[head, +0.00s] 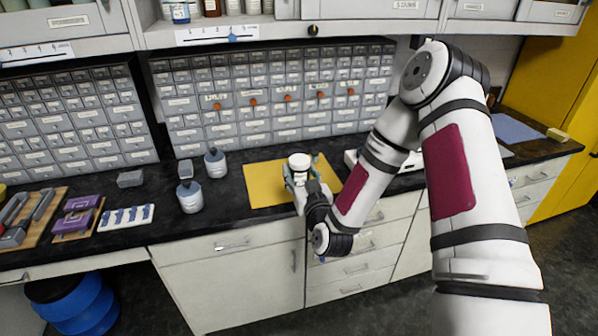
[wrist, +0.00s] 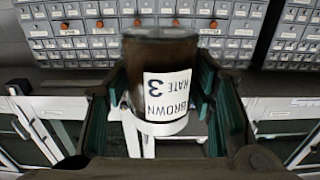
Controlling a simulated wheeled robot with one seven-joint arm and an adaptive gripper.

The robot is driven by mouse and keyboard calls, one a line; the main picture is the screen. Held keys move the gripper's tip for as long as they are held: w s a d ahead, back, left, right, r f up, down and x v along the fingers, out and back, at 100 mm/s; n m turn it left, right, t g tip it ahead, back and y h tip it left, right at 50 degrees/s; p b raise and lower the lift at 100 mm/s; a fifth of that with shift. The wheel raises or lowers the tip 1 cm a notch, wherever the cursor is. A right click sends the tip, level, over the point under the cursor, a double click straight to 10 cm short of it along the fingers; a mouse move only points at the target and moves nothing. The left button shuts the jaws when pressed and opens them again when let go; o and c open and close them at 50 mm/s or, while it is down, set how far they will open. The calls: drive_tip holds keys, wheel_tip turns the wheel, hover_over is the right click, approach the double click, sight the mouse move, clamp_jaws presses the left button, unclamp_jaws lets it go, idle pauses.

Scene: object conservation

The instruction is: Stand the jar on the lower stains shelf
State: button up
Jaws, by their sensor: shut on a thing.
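The jar (wrist: 160,50) is brown, with a white label reading "BROWN", "RATE" and "3", and a white lid. The label appears upside down in the wrist view. My gripper (wrist: 162,82) has its green-padded fingers on both sides of the jar and is shut on it. In the head view the jar's white lid (head: 299,160) shows between the fingers of my gripper (head: 301,174), over the yellow mat (head: 262,196). Whether the jar touches the mat is unclear. Shelving (head: 270,30) with bottles crosses the top; its upper part is cut off and its labels are hard to read.
Grey drawer cabinets (head: 270,95) stand at the back of the black counter. Two grey-blue jars (head: 190,197) (head: 215,163) stand left of the mat. Bare counter lies between card and jars.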

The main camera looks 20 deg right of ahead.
drive_tip(key=s+f, duration=0.4)
drive_tip(key=f, duration=0.2)
drive_tip(key=shift+s, duration=0.3)
drive_tip(key=shift+a+r, duration=0.1)
drive_tip(key=shift+r, duration=0.05)
idle(0.5)
